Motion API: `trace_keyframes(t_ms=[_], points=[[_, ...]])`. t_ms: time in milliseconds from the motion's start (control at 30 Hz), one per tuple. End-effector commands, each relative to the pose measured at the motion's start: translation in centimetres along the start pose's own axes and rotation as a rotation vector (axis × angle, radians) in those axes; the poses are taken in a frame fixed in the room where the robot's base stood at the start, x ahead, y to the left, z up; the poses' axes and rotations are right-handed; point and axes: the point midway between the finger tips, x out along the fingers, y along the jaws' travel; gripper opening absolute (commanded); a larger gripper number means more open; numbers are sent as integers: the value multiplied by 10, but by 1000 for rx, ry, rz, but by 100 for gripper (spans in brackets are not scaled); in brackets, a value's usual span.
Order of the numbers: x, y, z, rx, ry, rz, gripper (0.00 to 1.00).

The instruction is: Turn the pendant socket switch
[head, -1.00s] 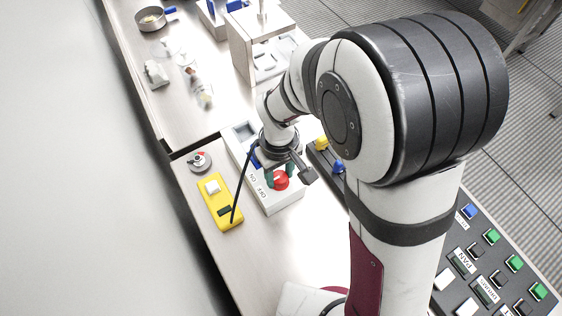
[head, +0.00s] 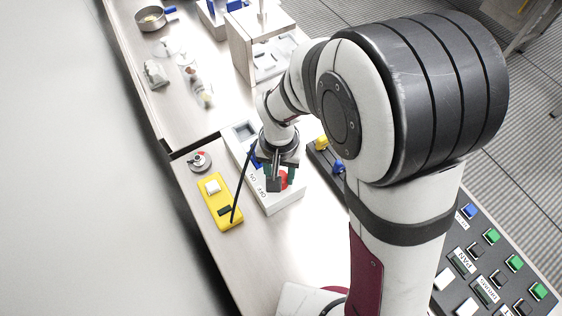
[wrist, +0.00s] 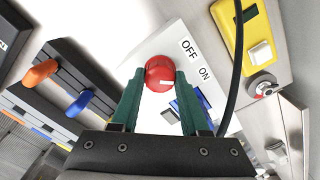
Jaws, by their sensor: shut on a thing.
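A white switch box (head: 285,204) on the bench carries a round red knob (head: 284,180) and the printed labels OFF and ON. The red knob also shows in the wrist view (wrist: 159,72), with a small pale mark on its face. My gripper (head: 280,174) is over the box, its green fingers closed on opposite sides of the knob. In the wrist view my gripper (wrist: 160,76) has one fingertip at each side of the knob. OFF and ON lie to the knob's right there. I cannot tell which label the knob points to.
A yellow box (head: 220,203) with a white rocker and a black cable stands left of the switch box. A round grey dial (head: 199,161) sits behind it. A dark panel with coloured levers (wrist: 75,95) is close on the other side. The bench front is clear.

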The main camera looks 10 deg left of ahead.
Motion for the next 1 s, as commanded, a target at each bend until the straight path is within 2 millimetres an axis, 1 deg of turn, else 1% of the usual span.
trace_keyframes(t_ms=[200, 467, 700, 1000], points=[[-1, 0, 0, 153, 1, -1, 0], [-1, 0, 0, 274, 1, -1, 0], [-1, 0, 0, 320, 1, -1, 0], [-1, 0, -1, 329, 1, -1, 0]])
